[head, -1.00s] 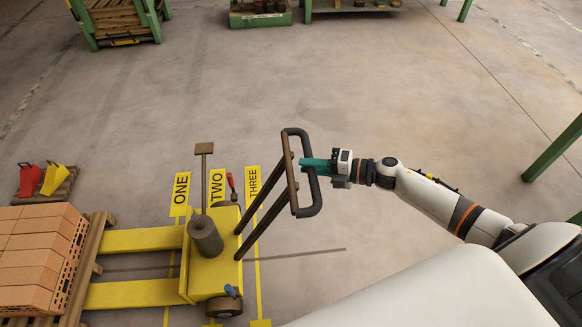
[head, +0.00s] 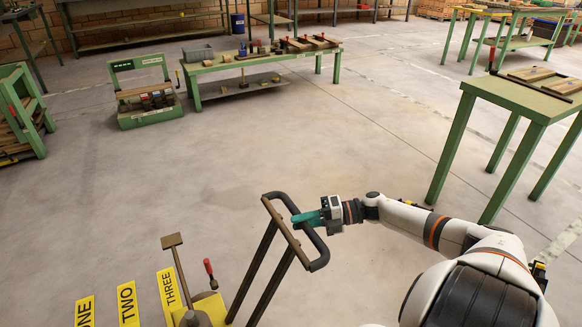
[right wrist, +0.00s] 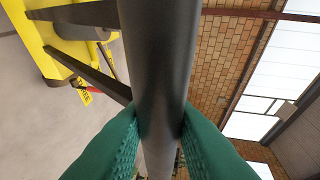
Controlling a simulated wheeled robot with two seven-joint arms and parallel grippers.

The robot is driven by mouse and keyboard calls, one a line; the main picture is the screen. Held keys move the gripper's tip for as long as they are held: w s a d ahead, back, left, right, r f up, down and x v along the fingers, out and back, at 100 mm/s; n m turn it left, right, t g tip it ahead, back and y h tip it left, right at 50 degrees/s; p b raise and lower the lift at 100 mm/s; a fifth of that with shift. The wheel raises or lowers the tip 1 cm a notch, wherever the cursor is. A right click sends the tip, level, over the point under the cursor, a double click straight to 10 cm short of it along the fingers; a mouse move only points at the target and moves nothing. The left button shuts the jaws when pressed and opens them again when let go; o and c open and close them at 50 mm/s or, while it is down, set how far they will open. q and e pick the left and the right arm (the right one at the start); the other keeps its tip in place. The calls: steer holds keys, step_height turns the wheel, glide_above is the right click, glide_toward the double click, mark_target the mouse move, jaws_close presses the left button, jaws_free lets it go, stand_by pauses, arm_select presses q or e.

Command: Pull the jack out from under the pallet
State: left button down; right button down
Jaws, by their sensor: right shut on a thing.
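The yellow jack (head: 208,304) is cut off by the bottom edge of the head view; its forks and the pallet are out of frame. Its dark looped handle (head: 258,262) leans up and to the right. My right gripper (head: 298,219) has its teal fingers shut on the right bar of that loop. In the right wrist view the fingers (right wrist: 160,135) press on both sides of the dark bar (right wrist: 152,60), and the yellow jack body (right wrist: 35,45) shows at upper left. My left gripper is not in view.
Floor labels ONE (head: 84,312), TWO (head: 127,304) and THREE (head: 169,289) lie left of the handle. A green table (head: 530,100) stands at right, and a low green bench (head: 262,62) at the back. The floor between is clear.

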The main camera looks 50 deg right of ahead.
steer(key=shift+d, duration=0.1)
steer(key=c, duration=1.3)
jaws_free()
steer(key=shift+o, duration=0.2)
steer(key=p+v, duration=0.1)
steer(key=v, duration=1.1)
